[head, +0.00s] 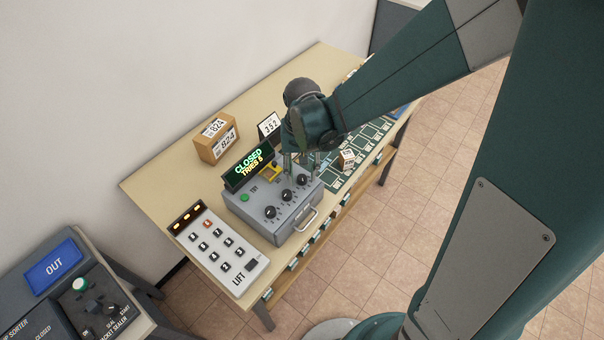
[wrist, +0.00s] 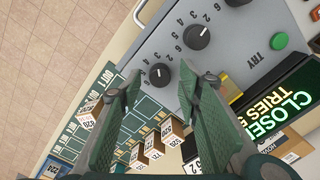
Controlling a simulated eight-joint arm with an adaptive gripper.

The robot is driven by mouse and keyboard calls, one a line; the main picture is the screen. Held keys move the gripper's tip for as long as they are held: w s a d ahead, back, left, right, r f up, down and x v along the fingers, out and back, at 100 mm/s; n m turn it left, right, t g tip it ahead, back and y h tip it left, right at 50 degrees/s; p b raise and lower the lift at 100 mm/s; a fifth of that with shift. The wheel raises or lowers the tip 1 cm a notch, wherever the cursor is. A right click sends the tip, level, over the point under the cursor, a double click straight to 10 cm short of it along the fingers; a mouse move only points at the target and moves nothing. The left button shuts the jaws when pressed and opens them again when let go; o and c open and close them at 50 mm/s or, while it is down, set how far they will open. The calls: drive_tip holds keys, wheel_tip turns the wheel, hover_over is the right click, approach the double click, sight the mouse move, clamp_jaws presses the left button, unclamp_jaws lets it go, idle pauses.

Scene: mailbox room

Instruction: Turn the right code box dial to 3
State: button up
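The grey code box (head: 240,208) stands on the table with three black dials in a row. The right dial (head: 302,180) is at the end near the green slots; it also shows in the wrist view (wrist: 160,75). My gripper (head: 302,164) is above this dial. In the wrist view my gripper (wrist: 160,84) is open, with one finger on each side of the right dial and nothing held. I cannot tell whether the fingers touch it. A pale mark shows on the dial, but its exact number is unclear. The middle dial (wrist: 197,36) is close by.
The box display (head: 249,163) reads CLOSED, TRIES 5. A green TRY button (wrist: 279,41) is on the box. A LIFT keypad (head: 218,248) stands left, a cardboard box (head: 216,139) behind, and small parcels (wrist: 153,147) lie on the green slots. A card (head: 269,125) reads 352.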

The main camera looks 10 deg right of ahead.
sight(303, 177)
wheel_tip(303, 177, up, 11)
idle(0.8)
drive_tip(key=shift+d+r, duration=0.1)
drive_tip(key=shift+d, duration=0.05)
idle(0.5)
drive_tip(key=s+d+r+t+b, duration=0.2)
drive_tip(key=s+d+t, duration=0.1)
drive_tip(key=s+d, duration=0.3)
drive_tip(key=s+d+r+n+t+b, duration=0.1)
drive_tip(key=s+d+r+t+b, duration=0.2)
drive_tip(key=s+d, duration=0.4)
drive_tip(key=shift+d+t+b, duration=0.3)
drive_tip(key=shift+d+t, duration=0.3)
drive_tip(key=shift+d, duration=0.3)
drive_tip(key=shift+c, duration=0.4)
idle(1.6)
